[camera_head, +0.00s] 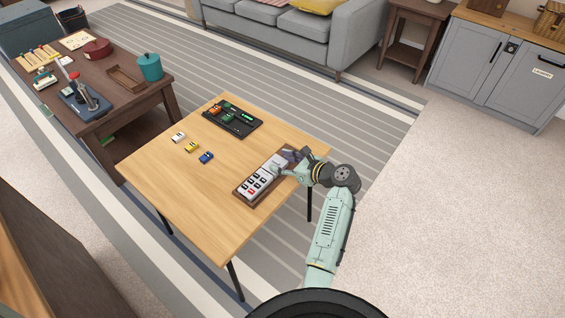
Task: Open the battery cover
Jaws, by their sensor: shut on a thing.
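A pale grey device (257,184) with several dark buttons or marks and one red one lies in a brown tray (241,193) at the right side of the light wooden table. My gripper (281,167) reaches in from the right, low over the device's far end, and is shut on a part there. That part looks like the battery cover, but the fingers hide most of it. I cannot tell whether the cover is apart from the device.
A black tray (247,132) with green and orange items lies at the table's back. White (179,137), yellow (191,147) and blue (206,157) small blocks lie left of centre. The table's front left is clear. A dark cluttered table (135,102) stands behind left.

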